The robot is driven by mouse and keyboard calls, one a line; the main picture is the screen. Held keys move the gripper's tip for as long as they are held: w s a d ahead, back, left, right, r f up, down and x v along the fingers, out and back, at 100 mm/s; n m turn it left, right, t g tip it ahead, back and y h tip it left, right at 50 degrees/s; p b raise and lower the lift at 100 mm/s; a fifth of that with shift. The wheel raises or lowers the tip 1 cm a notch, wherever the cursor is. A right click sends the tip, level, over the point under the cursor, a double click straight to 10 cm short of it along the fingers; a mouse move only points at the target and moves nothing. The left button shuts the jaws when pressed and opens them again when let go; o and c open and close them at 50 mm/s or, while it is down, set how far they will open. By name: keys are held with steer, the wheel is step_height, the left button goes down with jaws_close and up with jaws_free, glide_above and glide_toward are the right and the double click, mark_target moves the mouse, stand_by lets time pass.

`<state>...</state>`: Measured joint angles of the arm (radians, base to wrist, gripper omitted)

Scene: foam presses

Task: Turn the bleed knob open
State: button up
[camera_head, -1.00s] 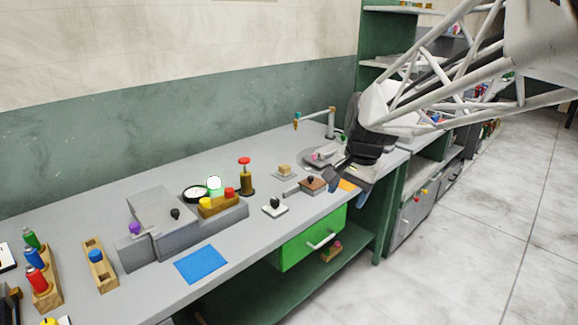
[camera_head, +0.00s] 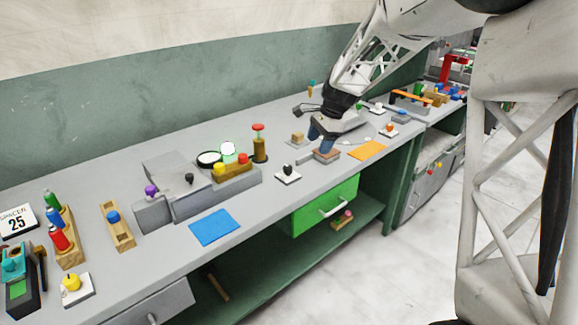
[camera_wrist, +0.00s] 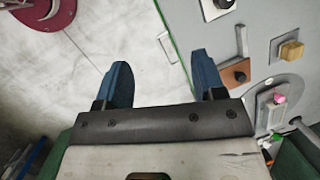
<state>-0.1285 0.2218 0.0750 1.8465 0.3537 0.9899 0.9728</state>
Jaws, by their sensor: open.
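My gripper (camera_head: 320,139) is open, with blue fingers, above the bench by a brown block (camera_head: 327,156). In the wrist view its fingers (camera_wrist: 163,78) are apart and empty, with floor showing between them. I cannot tell for sure which knob is the bleed knob. A black knob (camera_head: 288,169) stands on a white plate left of the gripper; it also shows at the top of the wrist view (camera_wrist: 223,4). Another black knob (camera_head: 189,179) sits on the grey press block (camera_head: 165,170), with a purple knob (camera_head: 151,190) at its left end. My gripper touches none of these three.
A blue mat (camera_head: 216,227) lies in front. The green drawer (camera_head: 325,208) is below the bench edge.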

mark_target(288, 166)
steer(key=w+a+f+m, duration=0.2)
steer(key=w+a+f, duration=0.1)
steer(key=w+f, duration=0.2)
steer(key=w+a+f+m+g+y, duration=0.1)
steer(key=w+a+f, duration=0.3)
steer(key=w+f, duration=0.2)
steer(key=shift+w+a+m, duration=0.2)
steer(key=shift+w+m, duration=0.2)
steer(key=shift+w, duration=0.5)
steer(key=shift+x, duration=3.85)
steer(key=c, duration=0.9)
